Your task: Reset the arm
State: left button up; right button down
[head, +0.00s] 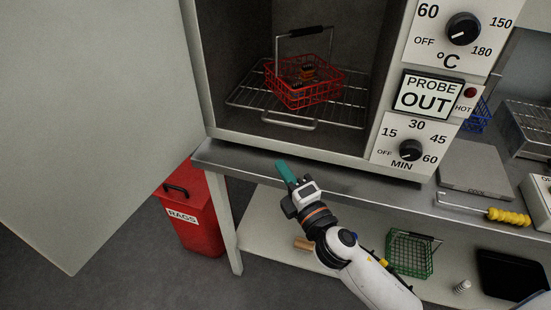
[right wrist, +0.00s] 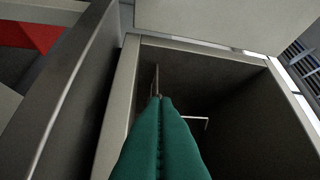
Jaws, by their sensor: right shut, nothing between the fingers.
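My right gripper (head: 287,172) comes in from the lower right in the head view. Its green fingers are shut with nothing between them, in front of the oven's opening and over the steel bench edge. In the right wrist view the closed green fingers (right wrist: 160,135) point toward the open oven chamber (right wrist: 225,95). My left gripper is not in either view. A red wire basket (head: 303,82) with a dark handle stands on the wire rack (head: 250,95) inside the oven. Small orange and dark items (head: 305,73) lie in the basket.
The large oven door (head: 95,120) stands open at the left. A red RAGS bin (head: 195,215) is on the floor. The steel bench (head: 350,172) holds a yellow-handled hook tool (head: 490,214) and a grey plate (head: 475,177). A green wire basket (head: 410,254) is on the lower shelf.

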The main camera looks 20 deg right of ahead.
jog(key=shift+v, duration=0.85)
